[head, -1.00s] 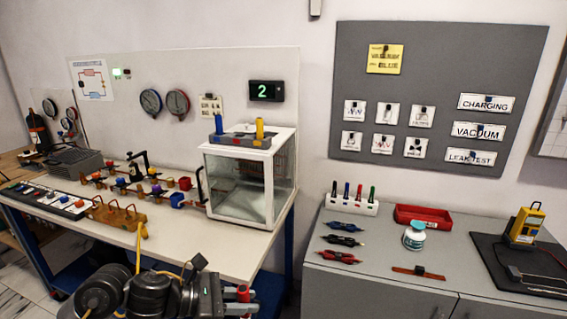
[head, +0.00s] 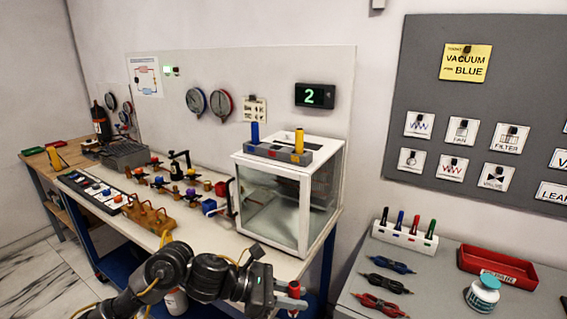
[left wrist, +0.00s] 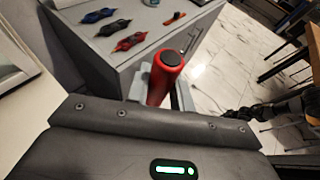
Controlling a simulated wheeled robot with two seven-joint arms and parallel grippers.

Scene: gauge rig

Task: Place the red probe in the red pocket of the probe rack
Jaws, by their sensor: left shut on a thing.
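My left gripper (head: 291,297) is shut on the red probe (head: 294,287), low in front of the bench's right end in the head view. The left wrist view shows the red probe (left wrist: 168,68) upright-looking between the fingers, its dark round end toward the camera. The grey probe rack (head: 272,151) sits on top of the clear box, above and behind the gripper. A blue probe (head: 255,132) stands at its left and a yellow probe (head: 299,140) at its right. My right gripper is not in view.
The white-framed clear box (head: 305,215) stands at the bench's right end. Valves and fittings fill the bench to its left. A gap separates bench and cabinet.

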